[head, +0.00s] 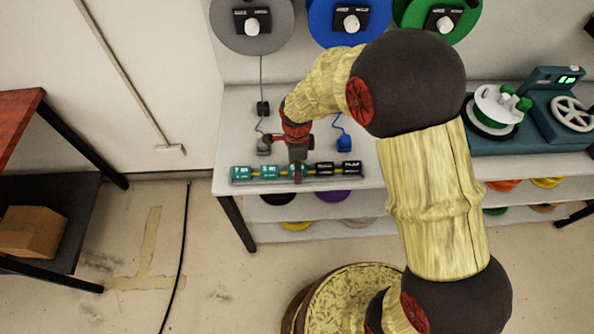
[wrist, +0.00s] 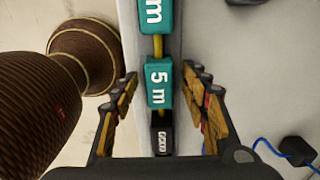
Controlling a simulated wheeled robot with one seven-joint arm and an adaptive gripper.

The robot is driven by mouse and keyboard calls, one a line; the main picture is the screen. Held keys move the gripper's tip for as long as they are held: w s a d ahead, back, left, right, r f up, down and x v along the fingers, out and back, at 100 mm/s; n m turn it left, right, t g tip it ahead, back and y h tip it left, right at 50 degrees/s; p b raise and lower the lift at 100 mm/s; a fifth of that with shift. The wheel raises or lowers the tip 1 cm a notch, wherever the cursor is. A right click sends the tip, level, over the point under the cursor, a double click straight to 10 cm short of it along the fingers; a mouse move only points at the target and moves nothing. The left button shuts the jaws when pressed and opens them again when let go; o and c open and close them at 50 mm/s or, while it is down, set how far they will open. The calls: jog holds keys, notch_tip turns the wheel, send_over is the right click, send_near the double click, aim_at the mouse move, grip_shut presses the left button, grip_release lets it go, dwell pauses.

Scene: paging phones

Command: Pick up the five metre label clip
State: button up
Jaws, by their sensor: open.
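The five metre label clip (wrist: 158,82) is a teal block marked "5 m" on a yellow strip, in the middle of the wrist view. In the head view, the teal clip (head: 291,169) is third from the left in the row and partly covered by my gripper (head: 298,172). My gripper (wrist: 161,80) is open, with one finger on each side of the clip and a visible gap at both sides. From these views I cannot tell how far the fingertips are above it.
Another teal clip (wrist: 155,14) and a black clip (wrist: 161,138) sit close along the same strip. The row lies in a tray at the front edge of the grey bench (head: 235,130). A blue plug (head: 343,143) with a cable lies behind the row.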

jog(key=shift+r, duration=0.1)
jog(key=c, duration=1)
